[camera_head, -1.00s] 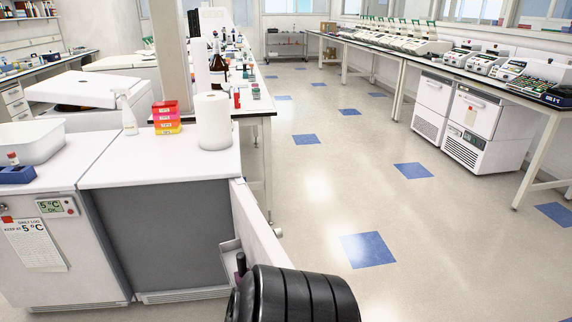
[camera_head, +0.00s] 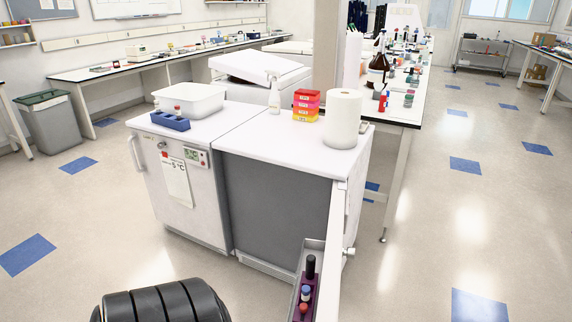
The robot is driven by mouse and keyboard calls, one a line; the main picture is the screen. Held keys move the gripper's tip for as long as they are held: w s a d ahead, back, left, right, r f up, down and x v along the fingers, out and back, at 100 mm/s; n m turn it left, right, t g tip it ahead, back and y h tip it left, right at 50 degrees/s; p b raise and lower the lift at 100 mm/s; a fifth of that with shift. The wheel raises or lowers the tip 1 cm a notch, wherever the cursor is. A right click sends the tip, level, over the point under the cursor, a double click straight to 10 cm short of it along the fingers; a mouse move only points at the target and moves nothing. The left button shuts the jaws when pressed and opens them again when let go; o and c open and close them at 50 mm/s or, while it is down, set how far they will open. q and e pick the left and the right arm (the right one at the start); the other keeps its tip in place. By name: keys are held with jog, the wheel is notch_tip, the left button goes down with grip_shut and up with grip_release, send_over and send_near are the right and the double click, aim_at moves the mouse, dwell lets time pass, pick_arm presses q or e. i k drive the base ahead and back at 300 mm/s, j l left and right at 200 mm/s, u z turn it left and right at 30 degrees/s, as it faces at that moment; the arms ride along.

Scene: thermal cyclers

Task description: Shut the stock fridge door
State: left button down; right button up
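The stock fridge appears to be the right one of two white under-counter units; its front (camera_head: 272,205) shows a dark grey face below a white top. Its white door (camera_head: 331,260) stands wide open, hinged at the right corner and swung out towards me, seen nearly edge-on. A grey door shelf (camera_head: 313,250) on its inner side holds several small capped bottles (camera_head: 306,292). The door's lower part is cut off by the frame. A black ribbed part of my own arm shows at the bottom, left of the door. No fingertips of either gripper show.
On top are a white basin (camera_head: 190,100), blue rack (camera_head: 170,121), colored boxes (camera_head: 306,105) and paper roll (camera_head: 343,118). A bench (camera_head: 405,105) stands behind. Floor right of the door is clear.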

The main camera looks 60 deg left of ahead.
aim_at(328, 254)
jog(key=i+u, duration=0.2)
jog(key=u, duration=0.3)
jog(key=i+l+u, duration=0.2)
jog(key=u, duration=0.25)
jog(key=i+l+u, duration=0.15)
jog(key=u, duration=0.35)
jog(key=i+l+u, duration=0.1)
jog(key=l+u, duration=0.2)
jog(key=u, duration=0.2)
